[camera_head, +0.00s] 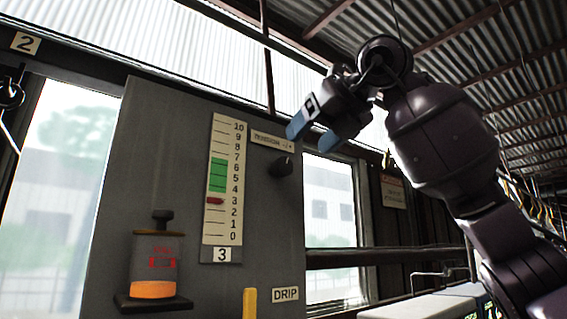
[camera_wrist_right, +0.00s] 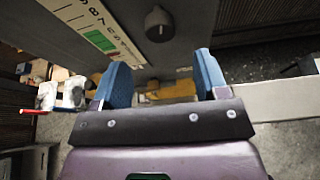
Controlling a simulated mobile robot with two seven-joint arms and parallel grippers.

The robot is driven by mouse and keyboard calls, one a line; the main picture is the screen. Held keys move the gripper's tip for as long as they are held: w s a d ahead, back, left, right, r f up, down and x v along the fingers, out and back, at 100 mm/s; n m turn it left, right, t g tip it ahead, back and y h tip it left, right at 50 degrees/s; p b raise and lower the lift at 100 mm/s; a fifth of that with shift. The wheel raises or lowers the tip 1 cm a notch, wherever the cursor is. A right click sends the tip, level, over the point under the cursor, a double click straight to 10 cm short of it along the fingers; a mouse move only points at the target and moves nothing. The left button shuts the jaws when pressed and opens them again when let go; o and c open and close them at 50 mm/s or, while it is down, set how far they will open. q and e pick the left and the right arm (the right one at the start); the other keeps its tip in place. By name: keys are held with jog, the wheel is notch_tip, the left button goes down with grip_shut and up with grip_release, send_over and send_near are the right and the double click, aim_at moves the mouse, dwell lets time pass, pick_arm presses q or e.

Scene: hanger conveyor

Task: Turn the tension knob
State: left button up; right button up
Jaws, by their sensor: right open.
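The dark round tension knob (camera_head: 281,166) sits on the right part of the grey panel, below a label reading roughly "TENSION -/+" (camera_head: 271,141). The knob also shows in the right wrist view (camera_wrist_right: 158,24), beyond the fingertips and roughly centred between them. My right gripper (camera_head: 313,133) is open with blue fingertips, up and right of the knob in the head view, apart from it. Its spread fingers show in the wrist view (camera_wrist_right: 162,78) with nothing between them. A 0 to 10 scale (camera_head: 222,225) has a red pointer (camera_head: 214,201) near 3, below the green band (camera_head: 217,175). My left gripper is not in view.
The grey panel (camera_head: 185,120) also carries a red and orange container (camera_head: 154,262) on a small shelf, a yellow bar (camera_head: 249,302) and a "DRIP" label (camera_head: 285,294). A window (camera_head: 329,205) and a red-lettered sign (camera_head: 393,192) lie right of it.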

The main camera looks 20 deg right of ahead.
aim_at(286, 164)
jog(key=p+x, duration=0.1)
jog(key=x, duration=0.6)
jog(key=shift+a, duration=0.1)
jog(key=shift+x, duration=0.75)
jog(key=c, duration=0.9)
jog(key=shift+y, duration=0.3)
